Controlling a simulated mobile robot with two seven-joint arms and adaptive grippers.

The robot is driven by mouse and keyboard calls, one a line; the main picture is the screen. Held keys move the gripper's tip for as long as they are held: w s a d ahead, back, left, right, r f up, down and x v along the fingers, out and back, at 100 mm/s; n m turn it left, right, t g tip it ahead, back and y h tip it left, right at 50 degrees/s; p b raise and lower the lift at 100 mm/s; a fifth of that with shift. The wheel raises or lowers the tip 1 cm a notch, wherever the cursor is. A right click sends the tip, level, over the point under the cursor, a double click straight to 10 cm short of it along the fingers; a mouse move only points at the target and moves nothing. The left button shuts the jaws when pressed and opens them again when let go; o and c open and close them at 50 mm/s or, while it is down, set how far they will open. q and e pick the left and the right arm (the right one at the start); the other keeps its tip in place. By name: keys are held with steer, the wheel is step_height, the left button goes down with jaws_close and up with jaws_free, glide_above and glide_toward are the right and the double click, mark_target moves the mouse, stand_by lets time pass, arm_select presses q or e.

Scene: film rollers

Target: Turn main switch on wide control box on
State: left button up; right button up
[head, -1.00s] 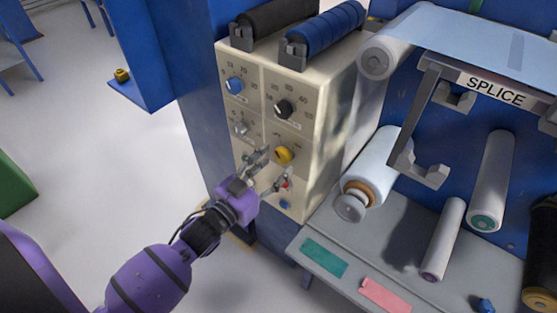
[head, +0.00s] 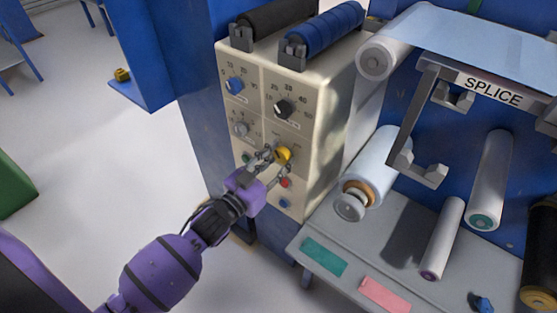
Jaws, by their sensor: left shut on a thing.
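The wide control box (head: 322,100) is cream, with knobs and buttons on its front face. A yellow knob (head: 283,154), which looks like the main switch, sits at the lower right of the face. My left gripper (head: 276,161) is at this knob, its fingers closed around it and covering part of it. A red button (head: 285,183) and a blue button (head: 284,203) show below it. A green button (head: 246,158) is partly hidden by the gripper. My right gripper is out of view.
Blue (head: 235,85), black (head: 283,108) and grey (head: 240,129) knobs sit above on the face. A grey shelf (head: 345,235) with film rollers (head: 374,170) stands to the right. Open floor lies to the left.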

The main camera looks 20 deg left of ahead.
arm_select(q)
steer(key=shift+d, duration=0.15)
steer(key=shift+m, duration=0.8)
steer(key=m+p, duration=0.1)
steer(key=m, duration=0.7)
steer(key=shift+s+f+m, duration=0.1)
steer(key=shift+f+m, duration=0.35)
steer(key=shift+m, duration=1.55)
steer(key=shift+f+m, duration=0.1)
steer(key=shift+m, duration=0.2)
steer(key=o, duration=1.1)
steer(key=shift+r, duration=0.2)
